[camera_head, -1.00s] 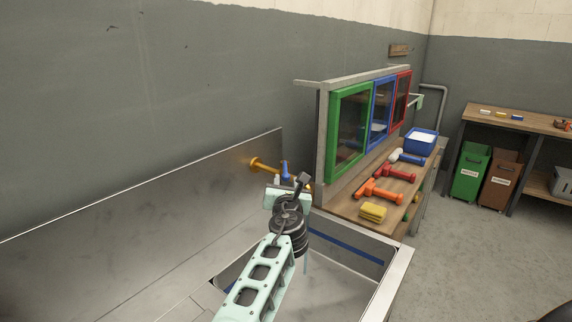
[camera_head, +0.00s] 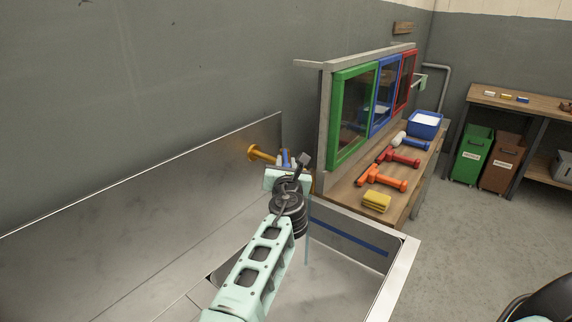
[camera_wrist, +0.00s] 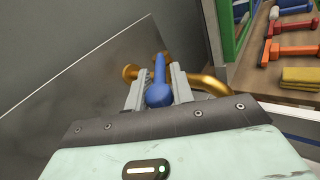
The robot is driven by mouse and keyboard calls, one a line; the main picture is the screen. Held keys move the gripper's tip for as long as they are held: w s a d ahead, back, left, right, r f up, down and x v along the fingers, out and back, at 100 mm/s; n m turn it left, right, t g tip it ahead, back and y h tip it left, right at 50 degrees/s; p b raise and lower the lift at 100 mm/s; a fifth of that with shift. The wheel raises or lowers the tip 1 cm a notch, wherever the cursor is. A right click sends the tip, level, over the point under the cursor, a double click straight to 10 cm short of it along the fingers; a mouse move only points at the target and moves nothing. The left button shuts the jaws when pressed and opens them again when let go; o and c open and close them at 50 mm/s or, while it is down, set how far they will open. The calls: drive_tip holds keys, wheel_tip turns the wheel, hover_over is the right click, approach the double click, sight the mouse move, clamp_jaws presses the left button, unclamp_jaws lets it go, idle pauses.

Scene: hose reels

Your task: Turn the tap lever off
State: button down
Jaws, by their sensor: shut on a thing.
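The brass tap (camera_head: 262,154) sticks out from the metal splashback above the sink. In the wrist view the brass tap (camera_wrist: 208,84) shows its curved spout to the right of my gripper. The blue tap lever (camera_wrist: 158,80) lies between the two grey fingers of my gripper (camera_wrist: 157,84), with its rounded end toward the wrist camera. My gripper is shut on the lever. In the head view the lever (camera_head: 286,157) shows only as a small blue piece beyond my wrist. A thin pale vertical streak, perhaps water, shows over the sink beside my arm.
The steel sink (camera_head: 402,268) lies under my arm. Open floor lies farther right.

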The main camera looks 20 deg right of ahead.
drive_tip(key=shift+a+f, duration=0.1)
drive_tip(key=shift+a, duration=0.05)
drive_tip(key=shift+w+a+m+g+h+b, duration=0.55)
drive_tip(key=shift+a+m+g+h+b, duration=0.3)
drive_tip(key=shift+m+g+h, duration=0.65)
drive_tip(key=shift+w+a+m+g+h+b, duration=0.6)
drive_tip(key=shift+m+g+h+b, duration=0.45)
drive_tip(key=shift+h, duration=0.85)
drive_tip(key=shift+w+a+m+g+h+b, duration=0.45)
drive_tip(key=shift+a+m+g+h+b, duration=0.45)
drive_tip(key=shift+m+h, duration=0.7)
drive_tip(key=c, duration=1.4)
unclamp_jaws()
drive_tip(key=shift+w, duration=0.1)
drive_tip(key=shift+c, duration=0.2)
drive_tip(key=b+v, duration=0.3)
drive_tip(key=v, duration=1.4)
drive_tip(key=shift+a+b, duration=0.2)
drive_tip(key=shift+b, duration=0.2)
